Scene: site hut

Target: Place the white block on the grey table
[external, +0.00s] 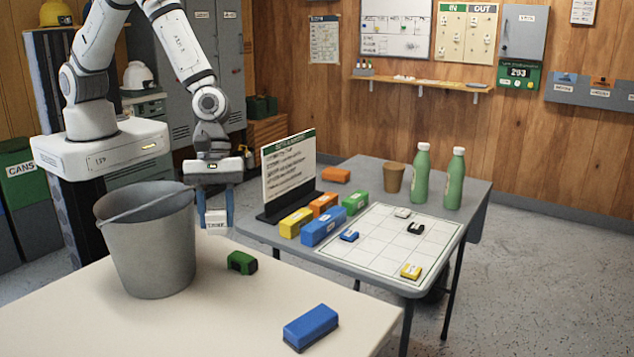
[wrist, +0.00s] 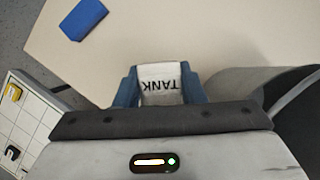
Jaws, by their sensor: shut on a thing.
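The white block (external: 216,221) is held between the blue fingers of my gripper (external: 215,208). In the wrist view the white block (wrist: 160,84) shows the word TANK between the two fingers of my gripper (wrist: 160,88). In the external view the block hangs beside the right side of the grey bucket, over or near the cream table; its exact height is unclear. The grey table (external: 455,215) stands to the right and behind, with a white grid sheet (external: 385,240) on it. My gripper is to the left of the grey table.
A grey bucket (external: 150,245) stands on the cream table (external: 225,320) with a green block (external: 242,262) and a blue block (external: 311,327). The grey table bears a sign (external: 289,170), several coloured blocks, a brown cup (external: 394,177) and green bottles (external: 421,175).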

